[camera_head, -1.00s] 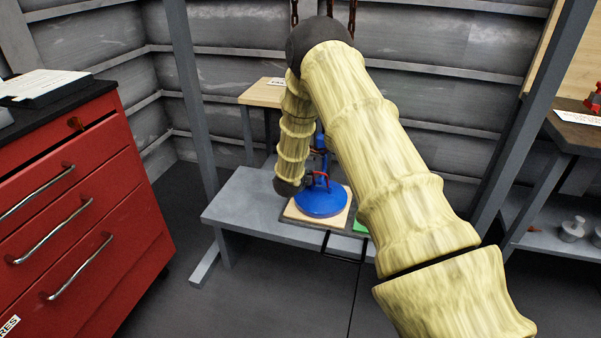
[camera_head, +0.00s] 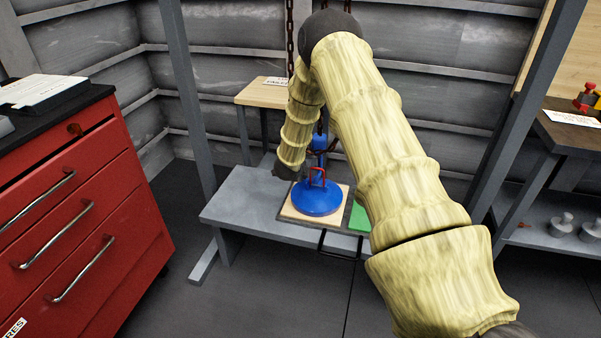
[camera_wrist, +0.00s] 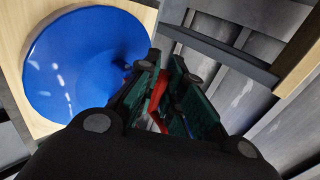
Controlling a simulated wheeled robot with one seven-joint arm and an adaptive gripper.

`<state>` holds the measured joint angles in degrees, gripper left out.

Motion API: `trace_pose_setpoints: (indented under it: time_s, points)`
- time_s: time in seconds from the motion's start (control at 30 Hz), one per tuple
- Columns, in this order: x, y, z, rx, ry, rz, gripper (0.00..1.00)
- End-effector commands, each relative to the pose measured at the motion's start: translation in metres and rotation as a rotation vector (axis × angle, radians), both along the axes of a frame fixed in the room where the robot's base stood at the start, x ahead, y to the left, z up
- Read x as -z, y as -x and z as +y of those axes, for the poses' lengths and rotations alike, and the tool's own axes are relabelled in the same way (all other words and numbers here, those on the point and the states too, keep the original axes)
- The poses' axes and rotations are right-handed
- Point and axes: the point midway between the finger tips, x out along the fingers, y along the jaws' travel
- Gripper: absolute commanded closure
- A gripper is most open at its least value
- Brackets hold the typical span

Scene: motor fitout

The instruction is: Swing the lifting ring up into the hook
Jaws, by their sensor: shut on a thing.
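A blue motor-like body with a round blue base (camera_head: 318,200) stands on a pale board on the low grey bench. The blue base (camera_wrist: 85,65) fills the upper left of the wrist view. My gripper (camera_wrist: 163,92) is beside it, shut on a red bar (camera_wrist: 157,92), which looks like part of the lifting ring. In the head view my gripper (camera_head: 287,171) is small and dark, left of the ring. A chain (camera_head: 290,40) hangs behind my arm; I cannot make out the hook.
The grey bench (camera_head: 237,205) has a green patch (camera_head: 359,217) right of the board. A wooden shelf (camera_head: 265,95) is behind. A side table (camera_head: 565,130) is at right.

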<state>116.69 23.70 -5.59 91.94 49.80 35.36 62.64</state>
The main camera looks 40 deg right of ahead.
Motion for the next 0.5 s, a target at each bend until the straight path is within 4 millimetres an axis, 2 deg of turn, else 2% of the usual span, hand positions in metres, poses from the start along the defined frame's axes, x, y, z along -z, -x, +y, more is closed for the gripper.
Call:
trace_pose_setpoints:
  time_s: [0.07,0.1,0.2,0.5]
  points:
    - [0.0009,0.0014,-0.0013,0.002,0.001,0.002,1.0]
    - [0.0009,0.0014,-0.0013,0.002,0.001,0.002,0.85]
    - [0.0008,0.0009,-0.0008,0.002,0.001,0.001,0.68]
    - [0.0003,0.0,0.0008,-0.001,0.0,0.001,0.68]
